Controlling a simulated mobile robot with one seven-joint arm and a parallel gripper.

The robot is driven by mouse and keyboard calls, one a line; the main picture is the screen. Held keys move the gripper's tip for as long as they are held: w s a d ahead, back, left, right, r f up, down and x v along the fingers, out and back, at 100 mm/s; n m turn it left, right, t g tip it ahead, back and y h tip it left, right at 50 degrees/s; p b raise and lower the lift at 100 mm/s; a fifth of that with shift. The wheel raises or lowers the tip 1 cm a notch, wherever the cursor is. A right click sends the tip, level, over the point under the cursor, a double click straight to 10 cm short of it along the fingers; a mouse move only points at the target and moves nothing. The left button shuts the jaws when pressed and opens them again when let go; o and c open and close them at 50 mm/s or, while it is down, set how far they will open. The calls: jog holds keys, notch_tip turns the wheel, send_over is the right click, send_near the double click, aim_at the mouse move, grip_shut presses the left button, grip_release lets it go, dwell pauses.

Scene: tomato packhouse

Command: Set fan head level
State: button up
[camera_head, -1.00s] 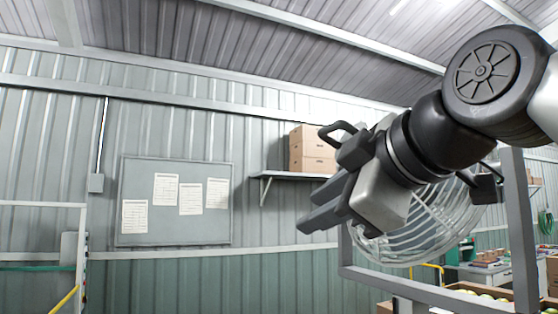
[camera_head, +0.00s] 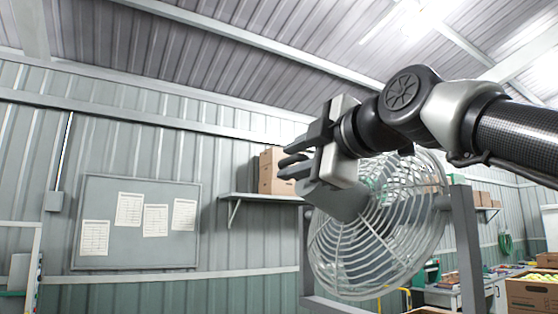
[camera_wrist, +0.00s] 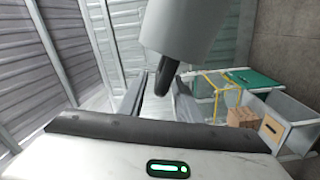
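The fan head (camera_head: 400,240) is a round pale wire cage held in a grey upright frame (camera_head: 468,240). It looks tilted. A grey housing (camera_head: 340,201) sits on the side of the cage toward my gripper. My gripper (camera_head: 288,166) is at the upper left of the cage, just above that housing, its fingers pointing left. In the wrist view the fingers (camera_wrist: 158,98) are apart. A grey cylinder (camera_wrist: 185,30) with a dark rounded knob (camera_wrist: 165,78) shows there, the knob appearing between the fingers. I cannot tell whether they touch it.
A wall shelf (camera_head: 262,198) with cardboard boxes (camera_head: 275,172) is behind my gripper. A notice board (camera_head: 135,222) hangs at the left. A workbench (camera_head: 470,288) and a produce box (camera_head: 533,292) stand at the lower right. The space left of the fan looks free.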

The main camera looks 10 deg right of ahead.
jog(key=p+x, duration=0.1)
jog(key=x, duration=0.4)
jog(key=shift+w, duration=0.1)
grip_shut()
